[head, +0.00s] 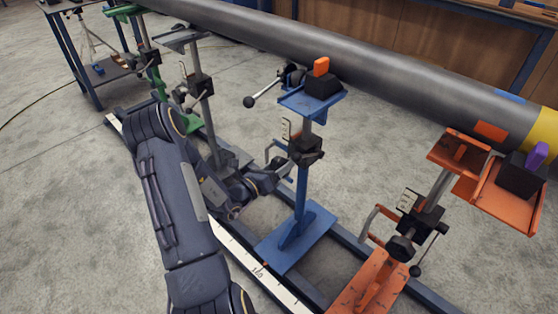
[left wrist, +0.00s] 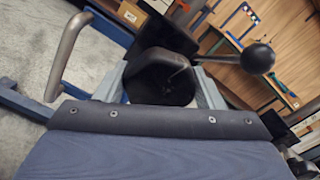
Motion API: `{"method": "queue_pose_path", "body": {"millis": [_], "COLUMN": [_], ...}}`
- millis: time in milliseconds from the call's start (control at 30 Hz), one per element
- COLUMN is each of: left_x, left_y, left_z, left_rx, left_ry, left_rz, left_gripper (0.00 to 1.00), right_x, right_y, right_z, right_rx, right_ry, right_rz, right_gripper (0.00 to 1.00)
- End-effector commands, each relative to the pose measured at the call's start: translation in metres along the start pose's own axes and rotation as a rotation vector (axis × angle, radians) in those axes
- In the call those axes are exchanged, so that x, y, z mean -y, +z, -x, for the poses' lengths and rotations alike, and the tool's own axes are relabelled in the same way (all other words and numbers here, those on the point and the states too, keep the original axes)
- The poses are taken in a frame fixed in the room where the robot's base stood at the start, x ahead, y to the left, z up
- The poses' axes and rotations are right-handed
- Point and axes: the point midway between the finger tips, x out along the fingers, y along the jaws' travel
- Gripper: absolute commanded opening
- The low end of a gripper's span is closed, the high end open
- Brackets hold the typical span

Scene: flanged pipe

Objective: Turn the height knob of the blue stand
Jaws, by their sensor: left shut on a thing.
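The blue stand (head: 302,192) stands upright on the rail, with a blue base plate, a post and a top plate. Its black clamp block (head: 306,147) sits partway up the post. My left gripper (head: 283,170) reaches the left side of the stand just below this block. In the left wrist view the black height knob (left wrist: 160,80) sits between the grey fingers of my left gripper (left wrist: 158,88), which are shut on it. In the head view the gripper hides most of the knob. A lever with a black ball (left wrist: 257,57) shows right of the knob. My right gripper is not seen.
A long grey pipe (head: 370,80) passes behind the stand. An orange stand (head: 400,245) is on the right, a grey stand (head: 205,100) and a green stand (head: 150,60) on the left. A bent metal handle (left wrist: 68,55) is close left of the gripper.

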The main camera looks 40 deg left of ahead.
Motion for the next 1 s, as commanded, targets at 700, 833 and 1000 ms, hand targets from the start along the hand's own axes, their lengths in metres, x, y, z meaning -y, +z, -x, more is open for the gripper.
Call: {"method": "queue_pose_path", "body": {"millis": [700,833,1000], "left_x": [-0.002,-0.002,-0.003], "left_y": [0.002,0.001,0.000], "left_z": [0.001,0.001,0.001], "left_rx": [0.001,0.001,0.000], "left_ry": [0.003,0.002,0.003], "left_rz": [0.683,0.804,0.955], "left_gripper": [0.39,0.39,0.39], "right_x": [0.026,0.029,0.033], "right_y": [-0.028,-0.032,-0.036], "right_z": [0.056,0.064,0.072], "right_rx": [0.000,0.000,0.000], "right_ry": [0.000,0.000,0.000], "right_rz": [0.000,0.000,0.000], "right_gripper": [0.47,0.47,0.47]}}
